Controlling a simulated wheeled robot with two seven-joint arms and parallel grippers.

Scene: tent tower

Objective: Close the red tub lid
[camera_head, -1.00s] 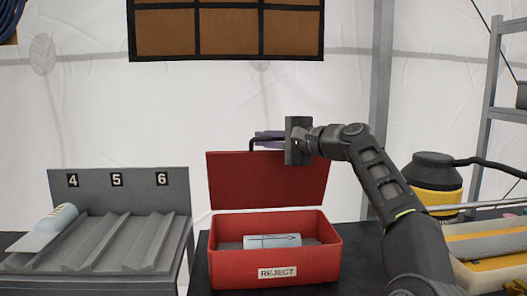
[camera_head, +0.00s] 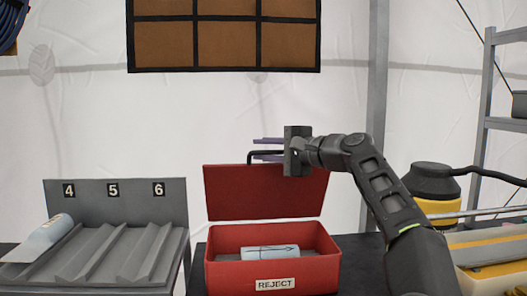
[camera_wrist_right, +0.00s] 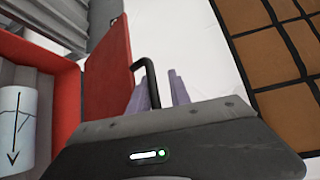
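The red tub (camera_head: 310,274), labelled REJECT, stands open on a dark surface. Its red lid (camera_head: 262,195) stands up at the back, and it also shows in the right wrist view (camera_wrist_right: 105,80). A black bar handle (camera_wrist_right: 150,80) sticks out at the lid's top edge. My right gripper (camera_head: 256,147) is at that edge, its purple fingers apart. In the right wrist view the handle shows between the fingers, with a gap to the right finger; contact with the left one is unclear. A pale cylinder (camera_head: 270,252) lies inside the tub. My left gripper is out of view.
A grey grooved rack (camera_head: 112,250) marked 4, 5, 6 stands left of the tub, with a pale cylinder (camera_head: 48,234) in it. A yellow and black container (camera_head: 433,187) and a yellow-topped case (camera_head: 490,252) are at right. Brown panels (camera_head: 225,35) hang above.

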